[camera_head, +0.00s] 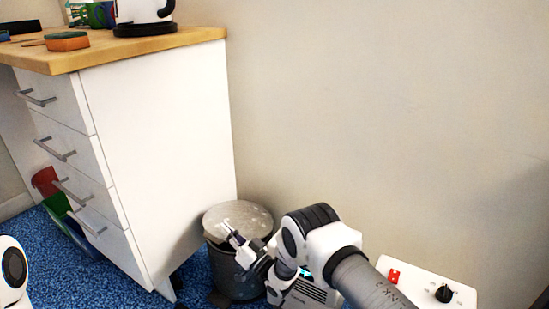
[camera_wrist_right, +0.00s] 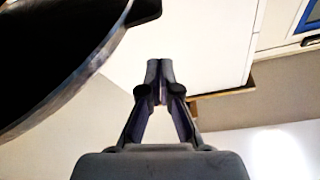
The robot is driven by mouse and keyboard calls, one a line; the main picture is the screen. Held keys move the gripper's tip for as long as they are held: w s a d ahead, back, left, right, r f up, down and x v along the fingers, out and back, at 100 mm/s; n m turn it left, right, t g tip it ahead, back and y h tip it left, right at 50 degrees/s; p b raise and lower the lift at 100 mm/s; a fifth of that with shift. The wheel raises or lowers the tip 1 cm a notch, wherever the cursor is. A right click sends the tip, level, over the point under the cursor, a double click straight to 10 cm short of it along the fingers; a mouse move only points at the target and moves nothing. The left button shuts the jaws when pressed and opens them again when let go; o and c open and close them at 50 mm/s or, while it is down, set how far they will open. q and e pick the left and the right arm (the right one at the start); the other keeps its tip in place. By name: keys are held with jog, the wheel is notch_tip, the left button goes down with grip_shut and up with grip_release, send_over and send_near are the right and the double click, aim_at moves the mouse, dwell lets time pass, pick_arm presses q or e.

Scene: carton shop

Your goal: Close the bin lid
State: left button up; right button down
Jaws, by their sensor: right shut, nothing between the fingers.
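The bin (camera_head: 232,272) is a dark grey round can on the blue floor, between the white cabinet and the wall. Its round light grey lid (camera_head: 252,216) lies over the top, with a dark band below its front edge; I cannot tell whether it is fully down. My right gripper (camera_head: 228,230) is shut and empty, with its fingertips over the lid in the head view; contact cannot be told. In the right wrist view the shut fingers (camera_wrist_right: 160,68) point at a pale surface, and a large dark round shape, probably the lid (camera_wrist_right: 60,50), fills the upper left. My left gripper is out of view.
The white drawer cabinet (camera_head: 160,150) with a wooden top stands close left of the bin. A white box with a red switch and black knob (camera_head: 444,293) is at the lower right. The wall is close behind.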

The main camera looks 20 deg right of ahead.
jog(key=f+n+b, duration=0.1)
jog(key=f, duration=0.1)
jog(key=a+f+n+y+b, duration=0.1)
jog(key=f, duration=0.2)
jog(key=s+f+n+g+b, duration=0.1)
jog(key=f+n+b, duration=0.1)
jog(key=f, duration=0.1)
jog(key=shift+s+a+y, duration=0.1)
jog(key=shift+a+y, duration=0.2)
jog(key=shift+f+b, duration=0.55)
jog(key=shift+f, duration=0.15)
